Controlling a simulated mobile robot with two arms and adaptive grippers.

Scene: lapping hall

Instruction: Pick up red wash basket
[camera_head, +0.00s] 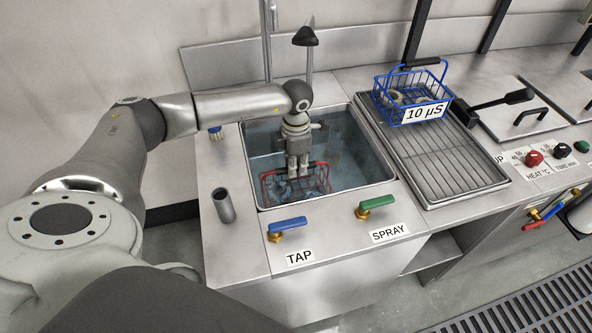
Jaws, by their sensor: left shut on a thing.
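The red wash basket (283,192) is a wire basket down in the steel sink (372,190), at its front left. Some greyish parts seem to lie in it, but they are too small to make out. My left gripper (298,172) reaches down into the sink from above, with its fingers at the far side of the basket. It is shut on the basket's rim or handle; the exact grip point is hard to see. My right gripper is not in view.
A blue wire basket (409,97) labelled 10 µS, holding parts, stands on the drain rack (455,165) right of the sink. Blue TAP (287,224) and green SPRAY (376,202) levers sit on the front ledge. A short upright pipe (223,205) stands left of the sink.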

